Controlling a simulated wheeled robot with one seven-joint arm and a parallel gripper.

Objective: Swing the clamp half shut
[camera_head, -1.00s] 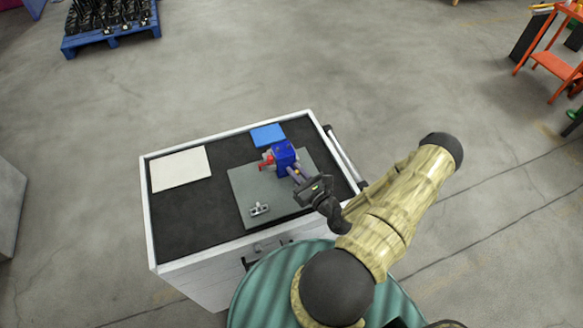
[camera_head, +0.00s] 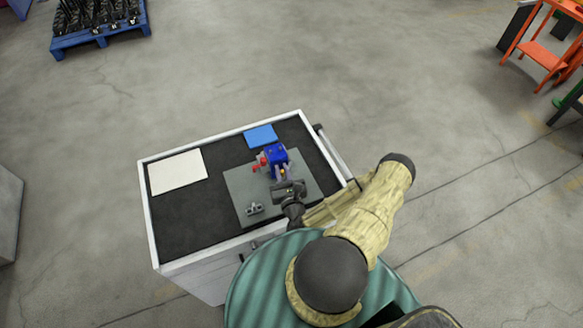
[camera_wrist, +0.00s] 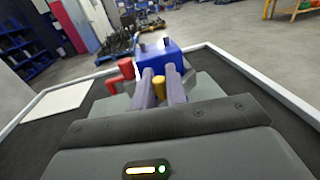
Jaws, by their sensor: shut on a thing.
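The clamp (camera_head: 276,155) is a blue block with red parts (camera_head: 259,162) on its left side, standing on a grey plate (camera_head: 240,183) on the cart top. In the wrist view the clamp (camera_wrist: 158,59) is straight ahead, with its red part (camera_wrist: 122,75) to the left. My gripper (camera_head: 281,174) reaches it from the front side. Its two purple-grey fingers (camera_wrist: 164,78) run up to the blue block, with a yellow piece (camera_wrist: 159,88) between them. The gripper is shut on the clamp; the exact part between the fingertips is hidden.
A small grey metal bracket (camera_head: 254,209) lies on the plate's front left. A white sheet (camera_head: 177,172) and a blue pad (camera_head: 261,136) lie on the dark cart top. The cart has a raised white rim (camera_head: 150,225). The dark area left of the plate is clear.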

